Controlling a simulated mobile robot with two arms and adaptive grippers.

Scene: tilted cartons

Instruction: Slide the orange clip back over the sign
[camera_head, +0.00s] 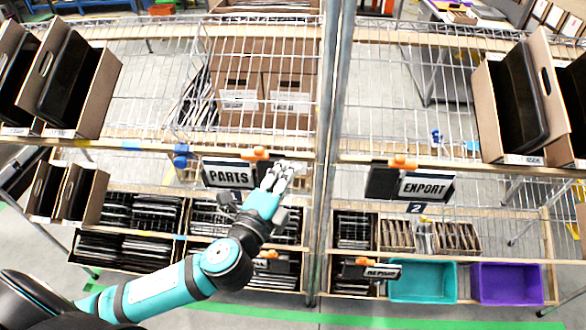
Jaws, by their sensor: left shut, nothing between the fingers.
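A PARTS sign (228,174) hangs at the shelf edge in the middle of the head view. An orange clip (255,154) sits on the rail at the sign's upper right end. My left gripper (279,176) is shut and empty, just right of the PARTS sign and a little below and right of that clip. I cannot tell whether it touches either. An EXPORT sign (426,186) hangs on the right bay, with another orange clip (402,162) above its left end. My right gripper is not in view.
A metal upright (330,130) stands close right of my gripper. Tilted cartons (89,95) stand on the upper left shelf, and another carton (503,110) at the right. A teal bin (422,282) and a purple bin (507,284) sit low right. A lower sign (381,273) also has an orange clip.

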